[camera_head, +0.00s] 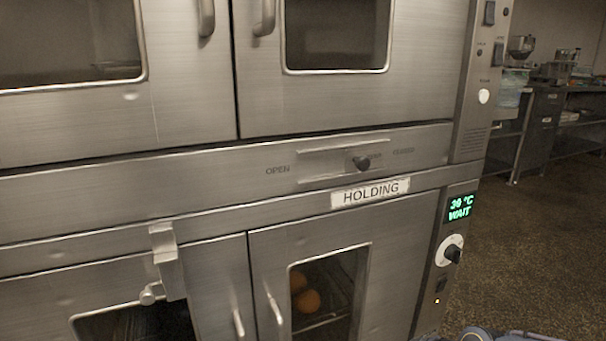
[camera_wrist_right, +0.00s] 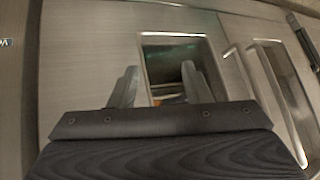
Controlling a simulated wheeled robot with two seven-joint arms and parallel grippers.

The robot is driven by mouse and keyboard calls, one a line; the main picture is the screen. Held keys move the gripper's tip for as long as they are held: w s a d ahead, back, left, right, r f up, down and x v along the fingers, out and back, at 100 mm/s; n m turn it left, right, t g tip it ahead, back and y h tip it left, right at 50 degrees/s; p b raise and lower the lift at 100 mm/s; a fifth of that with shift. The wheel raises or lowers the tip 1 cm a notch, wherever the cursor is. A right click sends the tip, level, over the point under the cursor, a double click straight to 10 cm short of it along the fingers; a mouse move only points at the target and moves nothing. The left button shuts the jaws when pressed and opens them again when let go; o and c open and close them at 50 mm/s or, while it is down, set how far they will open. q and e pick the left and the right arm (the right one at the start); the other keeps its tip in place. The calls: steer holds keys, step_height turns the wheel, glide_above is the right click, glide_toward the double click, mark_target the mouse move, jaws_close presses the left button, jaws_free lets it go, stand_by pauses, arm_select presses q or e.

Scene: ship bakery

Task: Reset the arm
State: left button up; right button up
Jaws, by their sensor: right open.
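My right gripper (camera_wrist_right: 160,88) shows in the right wrist view, with its two grey fingers apart and nothing between them. It faces a steel oven door with a small window (camera_wrist_right: 180,60). In the head view only a grey piece of my right arm shows at the bottom right edge. My left gripper is not in the head view.
A steel oven stands close ahead. Its lower holding cabinet (camera_head: 395,240) has shut doors, round brown items (camera_head: 307,300) behind a window, a latch (camera_head: 167,262) and a display (camera_head: 460,207) reading "WAIT". Open floor (camera_head: 540,240) and a steel counter (camera_head: 585,88) lie right.

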steer(key=s+r+m+h, duration=0.1)
steer(key=s+r+m, duration=0.25)
steer(key=s, duration=0.35)
steer(key=s+r+m+t+h, duration=0.1)
steer(key=s+r+m, duration=0.25)
steer(key=s, duration=0.45)
steer(key=s+r+m+h, duration=0.1)
steer(key=s+r+m, duration=0.2)
steer(key=s+r, duration=0.3)
step_height(320, 180, up, 37)
steer(key=s+p, duration=0.1)
steer(key=p, duration=3.7)
steer(key=shift+d, duration=0.25)
steer(key=shift+o, duration=0.5)
steer(key=shift+s+f, duration=0.1)
